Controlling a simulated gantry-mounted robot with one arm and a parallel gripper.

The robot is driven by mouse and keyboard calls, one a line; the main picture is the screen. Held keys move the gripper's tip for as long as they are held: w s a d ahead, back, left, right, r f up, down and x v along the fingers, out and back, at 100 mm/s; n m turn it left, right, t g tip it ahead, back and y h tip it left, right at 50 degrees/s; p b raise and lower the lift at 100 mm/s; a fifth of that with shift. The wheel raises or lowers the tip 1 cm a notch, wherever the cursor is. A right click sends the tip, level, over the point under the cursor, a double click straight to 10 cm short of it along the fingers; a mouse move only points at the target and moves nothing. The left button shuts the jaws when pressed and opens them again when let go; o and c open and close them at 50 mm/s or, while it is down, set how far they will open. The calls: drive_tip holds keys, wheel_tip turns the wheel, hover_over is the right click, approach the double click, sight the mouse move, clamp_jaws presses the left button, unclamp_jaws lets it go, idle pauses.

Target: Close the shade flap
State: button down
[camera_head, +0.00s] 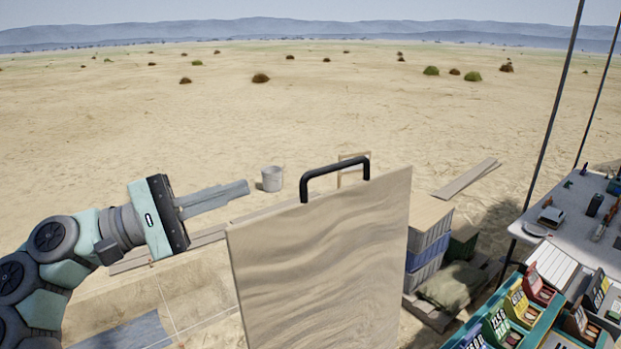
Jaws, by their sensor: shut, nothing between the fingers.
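The shade flap (322,262) is a light wooden panel with wavy grain, standing raised in the middle of the view. A black handle (334,174) arches up from its top edge. The flap's lower end runs out of the picture. My gripper (246,188) is to the left of the handle, its fingers pointing right toward it. The fingers are shut and empty, with a visible gap between their tips and the handle in the picture.
On the right is a table (585,215) with small tools, and below it a teal tray (476,323) with several coloured boxes. Stacked crates (428,245) stand behind the flap.

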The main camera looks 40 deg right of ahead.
sight(311, 172)
drive_tip(key=s+d+r+m+t+y+p, duration=0.1)
drive_tip(key=s+d+r+p, duration=0.2)
drive_tip(key=s+d+p, duration=0.2)
drive_tip(key=s+d, duration=0.2)
drive_tip(key=d, duration=0.2)
drive_tip(key=shift+d+m, duration=0.3)
drive_tip(key=shift+d, duration=0.1)
drive_tip(key=shift+f, duration=0.15)
idle(0.6)
